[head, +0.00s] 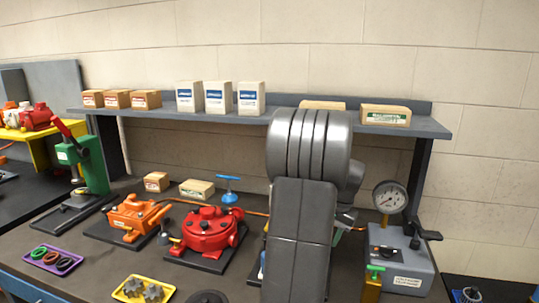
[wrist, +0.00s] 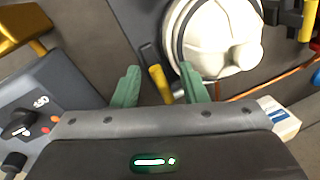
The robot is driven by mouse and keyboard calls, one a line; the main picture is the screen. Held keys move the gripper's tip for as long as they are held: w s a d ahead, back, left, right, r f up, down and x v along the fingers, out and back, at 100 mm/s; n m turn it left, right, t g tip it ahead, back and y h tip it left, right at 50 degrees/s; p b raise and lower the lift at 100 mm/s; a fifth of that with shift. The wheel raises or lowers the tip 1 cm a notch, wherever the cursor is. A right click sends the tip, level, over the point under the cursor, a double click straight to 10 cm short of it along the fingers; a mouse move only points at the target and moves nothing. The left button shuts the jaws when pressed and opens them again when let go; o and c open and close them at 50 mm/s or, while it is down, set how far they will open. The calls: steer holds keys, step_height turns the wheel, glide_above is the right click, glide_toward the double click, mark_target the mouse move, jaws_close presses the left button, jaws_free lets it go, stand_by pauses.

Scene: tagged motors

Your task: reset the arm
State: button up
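My arm stands upright in the middle of the head view, over the bench, and hides most of my gripper there. In the wrist view my gripper (wrist: 160,69) shows two green fingers spread apart, with nothing held between them. A cream-white motor (wrist: 218,38) lies beyond the right finger; my arm covers it in the head view. A small tool with a yellow and black handle (wrist: 159,84) shows in the gap between the fingers, seemingly down on the bench.
A grey gauge box (head: 400,262) stands right of my arm. A red motor (head: 209,232) and an orange motor (head: 135,214) sit left of it. A shelf (head: 290,115) with several boxes runs behind. A green press (head: 90,165) stands at the left.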

steer(key=m+b, duration=0.1)
steer(key=m, duration=0.1)
steer(key=m+b, duration=0.2)
steer(key=m, duration=0.1)
steer(key=shift+w+a+f+m+t+h, duration=0.1)
steer(key=shift+w+a+m+t+h, duration=0.05)
steer(key=shift+a+m+t+h, duration=0.2)
steer(key=shift+w+m+h+b, duration=0.1)
steer(key=shift+m+h+b, duration=0.15)
steer(key=shift+m+b, duration=0.65)
steer(key=shift+m, duration=0.35)
steer(key=shift+a+r+p, duration=0.1)
steer(key=shift+r+p, duration=0.15)
steer(key=shift+p, duration=0.05)
